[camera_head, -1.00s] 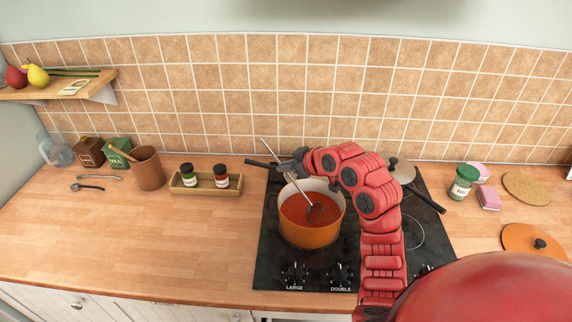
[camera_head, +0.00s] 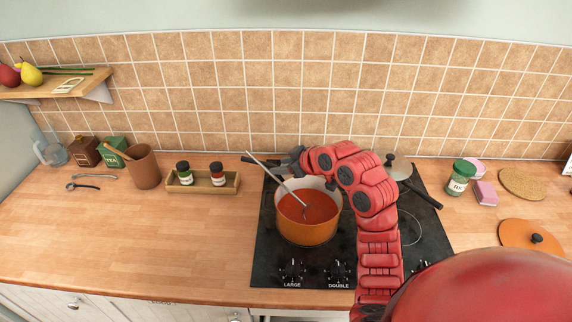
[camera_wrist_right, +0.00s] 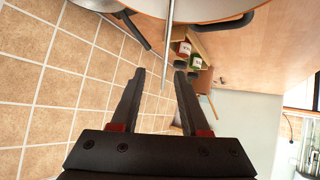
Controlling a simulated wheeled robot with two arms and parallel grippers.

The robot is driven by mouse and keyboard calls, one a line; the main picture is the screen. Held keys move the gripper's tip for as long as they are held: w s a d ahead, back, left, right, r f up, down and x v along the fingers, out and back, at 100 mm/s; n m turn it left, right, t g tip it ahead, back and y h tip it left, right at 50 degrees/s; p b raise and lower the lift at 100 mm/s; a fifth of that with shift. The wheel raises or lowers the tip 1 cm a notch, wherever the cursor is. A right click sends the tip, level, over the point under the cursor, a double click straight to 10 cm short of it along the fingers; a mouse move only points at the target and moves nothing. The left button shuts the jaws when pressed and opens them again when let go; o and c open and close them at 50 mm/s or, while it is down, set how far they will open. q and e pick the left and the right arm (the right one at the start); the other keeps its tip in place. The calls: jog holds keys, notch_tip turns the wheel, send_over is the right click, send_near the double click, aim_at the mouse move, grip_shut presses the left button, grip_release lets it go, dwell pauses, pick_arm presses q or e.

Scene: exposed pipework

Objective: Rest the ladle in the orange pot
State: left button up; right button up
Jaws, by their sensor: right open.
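The orange pot (camera_head: 308,231) stands on the hob, full of red soup. The ladle (camera_head: 270,173) is in it, its long thin handle leaning over the back-left rim and sticking out up to the left. Its bowl is mostly sunk in the soup. My right gripper (camera_head: 287,163) is just behind the pot's rim, close to the ladle handle. My left gripper is not in view.
A lidded pan (camera_head: 400,168) sits at the hob's back right, partly behind my right arm. A wooden tray with two jars (camera_head: 203,187) and a brown utensil crock (camera_head: 144,168) stand left of the hob. An orange lid (camera_head: 531,235) lies right. The front-left counter is clear.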

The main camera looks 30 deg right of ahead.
jog(key=b+v, duration=0.2)
jog(key=v, duration=1.5)
jog(key=shift+s, duration=0.2)
